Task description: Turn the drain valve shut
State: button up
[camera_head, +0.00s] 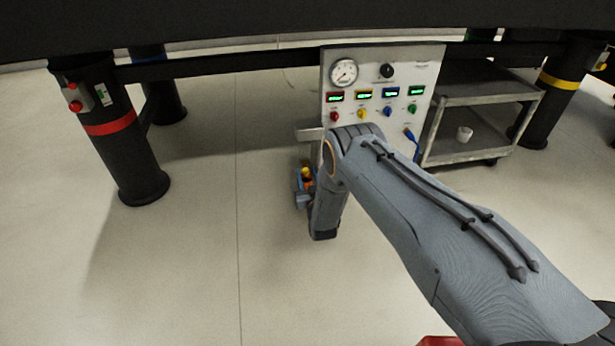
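My arm reaches in from the lower right and bends down in front of a white control panel (412,72). My gripper is hidden behind my own arm link, so its fingers do not show. A small blue and orange fitting with a yellow top (306,176) shows just left of the bent arm, low under the panel. It may be the drain valve, but it is partly hidden and too small to tell its handle position. I cannot tell whether my gripper touches it.
The panel carries a round gauge (343,73), several lit displays and coloured knobs. Black legs with a red band (109,125) and a yellow band (557,82) flank the space. The floor at left is clear.

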grip_shut()
jog(key=shift+n, duration=1.6)
jog(key=shift+o, duration=0.4)
grip_release()
jog(key=shift+s+p, duration=0.1)
jog(key=shift+p, duration=0.2)
jog(key=p+v, duration=0.3)
jog(key=v, duration=0.4)
jog(key=shift+s, duration=0.3)
jog(key=shift+d, duration=0.1)
